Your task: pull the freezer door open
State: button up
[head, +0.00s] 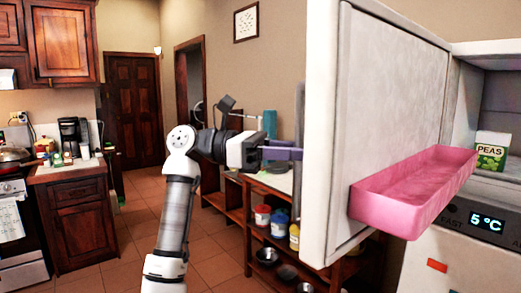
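The freezer door (392,75) stands wide open at the right, with its pale inner face and a pink door shelf (400,205) showing. The freezer compartment (470,110) is exposed at the far right. A thin vertical grey strip, which looks like the door handle (299,125), shows just left of the door's near edge. My gripper (297,153) reaches from the left, with its purple-grey fingers level at this strip. I cannot tell whether the fingers touch it, or how far apart they are. The door's outer face is hidden.
A green and white peas carton (491,152) stands inside the freezer, above a 5 °C display (486,222). Behind my arm is a wooden shelf unit (240,200) with jars and bowls. A counter (70,170) and stove (20,235) are at the left. Tiled floor (125,245) is clear between.

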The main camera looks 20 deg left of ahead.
jog(key=s+a+b, duration=0.1)
jog(key=s+a, duration=0.1)
jog(key=a, duration=1)
jog(key=shift+s+a, duration=0.15)
jog(key=shift+s, duration=0.05)
